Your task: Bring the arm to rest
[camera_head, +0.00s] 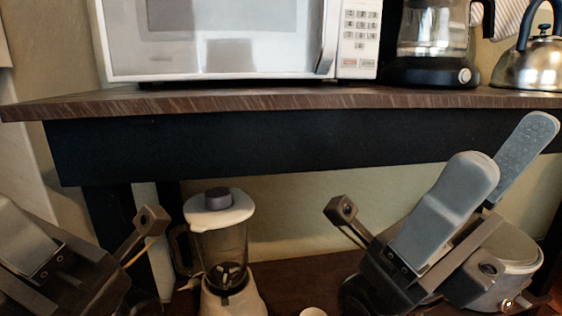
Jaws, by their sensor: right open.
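My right gripper (510,147) is at the right of the head view, in front of the shelf. Its two grey fingers point up and right, apart from each other, with nothing between them. The right finger's tip overlaps the dark front board in the picture. My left gripper (22,245) is at the lower left edge. Only part of it shows, with one grey finger cut off by the frame, so its opening cannot be seen.
A wooden shelf top (240,100) bears a white microwave (215,60), a coffee maker (430,70) and a steel kettle (530,65). On the lower shelf stand a blender (222,215) and a metal pot (518,250), partly hidden behind my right gripper.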

